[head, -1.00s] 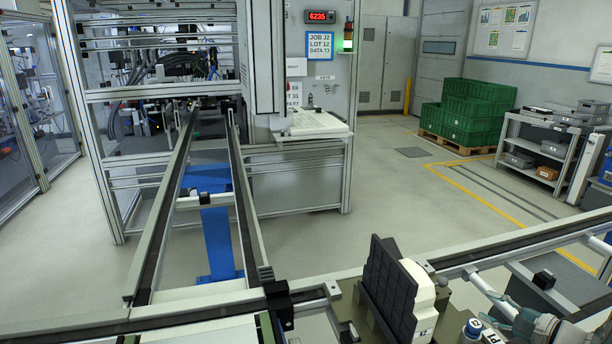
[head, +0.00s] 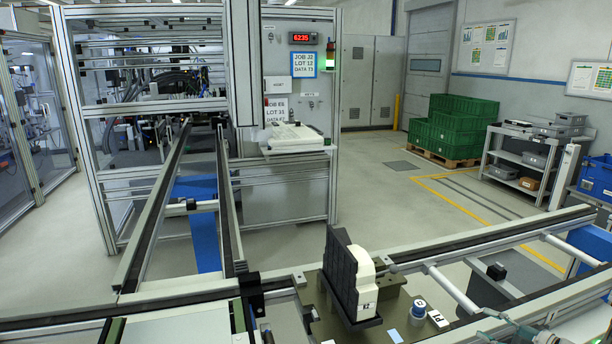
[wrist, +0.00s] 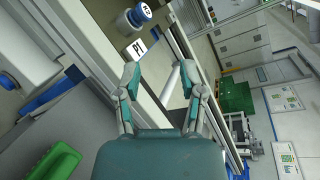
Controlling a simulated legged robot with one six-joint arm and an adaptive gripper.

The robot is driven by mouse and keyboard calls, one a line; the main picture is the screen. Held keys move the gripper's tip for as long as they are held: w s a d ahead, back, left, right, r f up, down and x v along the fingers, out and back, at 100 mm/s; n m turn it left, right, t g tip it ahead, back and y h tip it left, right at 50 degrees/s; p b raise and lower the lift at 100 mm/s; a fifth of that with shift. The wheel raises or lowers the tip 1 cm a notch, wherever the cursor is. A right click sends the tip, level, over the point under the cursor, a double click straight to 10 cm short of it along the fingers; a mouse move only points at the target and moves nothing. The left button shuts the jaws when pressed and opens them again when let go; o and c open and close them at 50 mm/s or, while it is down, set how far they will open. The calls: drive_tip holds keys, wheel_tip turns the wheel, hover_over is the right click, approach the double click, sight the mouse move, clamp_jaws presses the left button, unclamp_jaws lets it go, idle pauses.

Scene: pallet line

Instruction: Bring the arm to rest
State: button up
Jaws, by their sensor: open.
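My gripper (wrist: 164,84) shows in the wrist view with its two grey and teal fingers spread apart and nothing between them. Beyond the fingertips are a conveyor rail and a white roller bar. In the head view only a small part of my arm (head: 540,338) shows at the bottom right edge, and the fingers cannot be made out clearly there. It is apart from the black holder (head: 340,272) with white pieces (head: 366,285), which stands upright on an olive plate to its left.
A blue-and-white knob (head: 418,308) and a P1 label (head: 438,319) sit on the plate; both also show in the wrist view. Conveyor rails (head: 490,236) run across the front. Green crates (head: 455,125) stand on a pallet behind. The floor (head: 400,215) between is clear.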

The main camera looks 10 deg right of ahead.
drive_tip(key=s+a+r+n+g+y, duration=0.15)
drive_tip(key=a+n+g, duration=0.25)
drive_tip(key=a, duration=0.5)
drive_tip(key=s+a+r+n+g, duration=0.15)
drive_tip(key=a+n+g, duration=0.25)
drive_tip(key=a, duration=0.6)
drive_tip(key=s+a+r+n+h, duration=0.3)
drive_tip(key=s+a+n+h, duration=0.4)
drive_tip(key=s+a+n, duration=0.3)
drive_tip(key=shift+s+r+n+h, duration=0.3)
drive_tip(key=shift+s+n+h, duration=0.05)
drive_tip(key=shift+s+n, duration=0.5)
drive_tip(key=shift+a, duration=0.1)
drive_tip(key=shift+o, duration=0.2)
